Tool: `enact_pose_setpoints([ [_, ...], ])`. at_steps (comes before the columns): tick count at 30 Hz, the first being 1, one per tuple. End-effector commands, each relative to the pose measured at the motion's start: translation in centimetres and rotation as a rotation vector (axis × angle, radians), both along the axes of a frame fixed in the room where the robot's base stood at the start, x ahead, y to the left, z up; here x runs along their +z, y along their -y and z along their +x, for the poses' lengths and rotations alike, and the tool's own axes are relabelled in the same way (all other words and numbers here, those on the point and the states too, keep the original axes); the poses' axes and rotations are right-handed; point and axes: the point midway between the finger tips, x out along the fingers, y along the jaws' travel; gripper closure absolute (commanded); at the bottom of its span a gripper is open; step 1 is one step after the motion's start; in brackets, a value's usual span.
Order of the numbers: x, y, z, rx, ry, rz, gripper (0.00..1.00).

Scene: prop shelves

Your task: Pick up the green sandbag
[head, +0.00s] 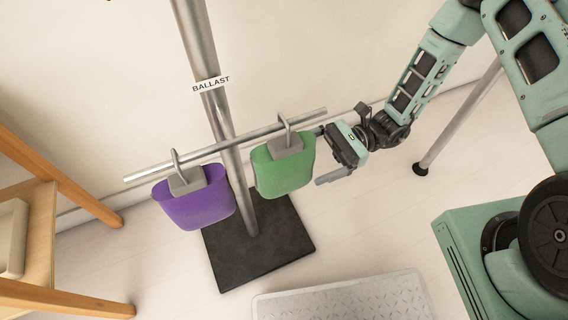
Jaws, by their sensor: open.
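The green sandbag (284,173) hangs by a metal hook and grey clamp (284,143) from a horizontal metal bar (235,142) on an upright pole. My gripper (321,156) is just to the right of the green sandbag, pointing left toward it. Its jaws are open, with one finger near the bar's right end and the other lower, near the bag's right side. I cannot tell whether either finger touches the bag. Nothing is seen held in the gripper.
A purple sandbag (195,203) hangs on the same bar to the left. The pole (204,75) carries a BALLAST label (211,84) and stands on a black square base (258,243). A wooden rack (40,235) is at the left; a grey textured platform (342,300) lies below.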

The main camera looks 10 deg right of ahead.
Motion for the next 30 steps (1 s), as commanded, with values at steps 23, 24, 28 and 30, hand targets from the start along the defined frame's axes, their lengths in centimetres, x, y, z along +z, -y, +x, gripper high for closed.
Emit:
enact_pose_setpoints([
  [23, 0.7, -5.7, -1.8, 0.000, 0.001, -0.001, 0.06],
  [24, 0.7, -5.7, -1.8, 0.000, 0.001, -0.001, 0.06],
  [28, 0.7, -5.7, -1.8, 0.000, 0.001, -0.001, 0.40],
  [30, 0.7, -5.7, -1.8, 0.000, 0.001, 0.000, 0.59],
])
